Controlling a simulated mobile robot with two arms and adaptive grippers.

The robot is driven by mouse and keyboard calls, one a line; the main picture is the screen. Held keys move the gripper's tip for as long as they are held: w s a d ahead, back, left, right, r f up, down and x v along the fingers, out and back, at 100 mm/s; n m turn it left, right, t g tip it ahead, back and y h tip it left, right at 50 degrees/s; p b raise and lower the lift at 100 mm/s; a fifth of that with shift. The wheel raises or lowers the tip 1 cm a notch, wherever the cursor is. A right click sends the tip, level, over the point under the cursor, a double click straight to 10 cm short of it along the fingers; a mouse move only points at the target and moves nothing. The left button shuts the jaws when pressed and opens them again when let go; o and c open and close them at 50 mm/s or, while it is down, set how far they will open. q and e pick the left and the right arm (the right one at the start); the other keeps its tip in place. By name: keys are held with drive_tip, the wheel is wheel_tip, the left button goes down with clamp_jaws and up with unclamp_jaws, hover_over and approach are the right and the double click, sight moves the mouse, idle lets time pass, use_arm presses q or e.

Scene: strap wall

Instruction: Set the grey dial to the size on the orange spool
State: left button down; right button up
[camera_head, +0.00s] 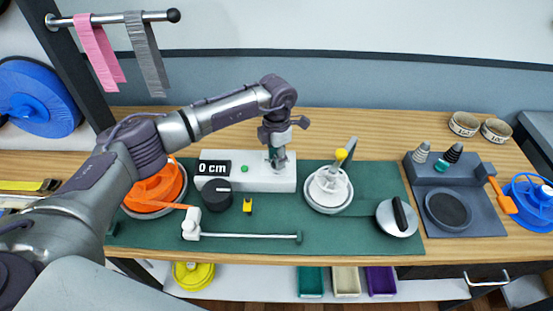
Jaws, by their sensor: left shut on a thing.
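The white box (253,183) on the green mat has a black display (214,168) reading "0 cm" and a small green button. My left gripper (278,158) points down at the box's right end and is shut on what looks like the grey dial (281,166), mostly hidden by the fingers. The orange spool (168,190) lies at the mat's left end, partly covered by my left arm. No size on it can be read from here. My right gripper is not in view.
A black knob (217,195), a small yellow piece (248,204) and a white rod tool (245,236) lie in front of the box. A white reel (329,190) and a round lidded piece (397,218) stand to the right, then a grey tray (483,222).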

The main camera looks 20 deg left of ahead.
use_arm(q)
drive_tip(key=n+b, duration=0.1)
drive_tip(key=n, duration=0.2)
drive_tip(key=shift+n+b, duration=0.45)
drive_tip(key=shift+n, duration=0.95)
drive_tip(key=shift+w+r, duration=0.1)
drive_tip(key=c, duration=0.8)
unclamp_jaws()
drive_tip(key=shift+o, duration=0.2)
wheel_tip(320, 180, up, 12)
